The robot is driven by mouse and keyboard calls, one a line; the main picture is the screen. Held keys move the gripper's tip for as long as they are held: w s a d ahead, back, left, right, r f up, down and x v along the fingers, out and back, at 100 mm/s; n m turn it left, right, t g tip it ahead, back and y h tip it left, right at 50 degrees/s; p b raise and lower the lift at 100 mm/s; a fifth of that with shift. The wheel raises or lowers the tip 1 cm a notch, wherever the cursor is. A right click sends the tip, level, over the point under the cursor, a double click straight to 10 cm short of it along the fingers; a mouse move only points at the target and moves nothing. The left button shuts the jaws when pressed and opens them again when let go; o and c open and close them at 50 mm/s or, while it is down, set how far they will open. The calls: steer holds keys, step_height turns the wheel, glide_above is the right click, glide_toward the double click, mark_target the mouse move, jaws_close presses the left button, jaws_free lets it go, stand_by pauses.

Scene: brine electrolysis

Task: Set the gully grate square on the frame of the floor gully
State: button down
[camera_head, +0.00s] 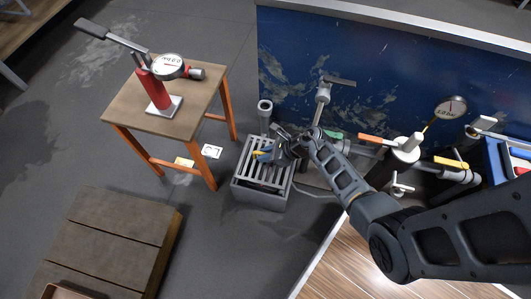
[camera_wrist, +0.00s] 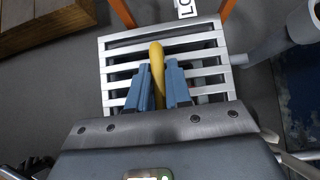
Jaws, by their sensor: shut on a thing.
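The gully grate (camera_head: 249,167) is a pale metal grid of parallel bars over the box-shaped floor gully (camera_head: 257,199). It also shows in the wrist view (camera_wrist: 118,75), where dark gaps lie between its bars. My gripper (camera_head: 268,154) is over the grate, its blue fingers shut on a yellow handle (camera_wrist: 157,65) that stands between them in the wrist view (camera_wrist: 158,92). The grate's outline lies close to that of the gully. I cannot tell whether it rests flat on the frame. My gripper hides the grate's near part in the wrist view.
A wooden stool (camera_head: 190,90) with a red hand pump (camera_head: 154,88) stands left. A grey pipe (camera_head: 265,112) rises behind the gully. A slatted wooden platform (camera_head: 105,235) lies front left.

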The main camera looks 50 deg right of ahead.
steer(key=shift+f+b, duration=1.95)
steer(key=shift+f, duration=0.5)
steer(key=shift+f+b, duration=0.4)
steer(key=shift+f, duration=0.2)
steer(key=c, duration=1)
jaws_free()
steer(key=shift+o, duration=0.2)
steer(key=p+v, duration=0.3)
steer(key=v, duration=0.3)
steer(key=shift+r, duration=0.2)
steer(key=shift+p+v, duration=0.3)
steer(key=shift+v, duration=0.45)
steer(key=shift+s+f, duration=0.1)
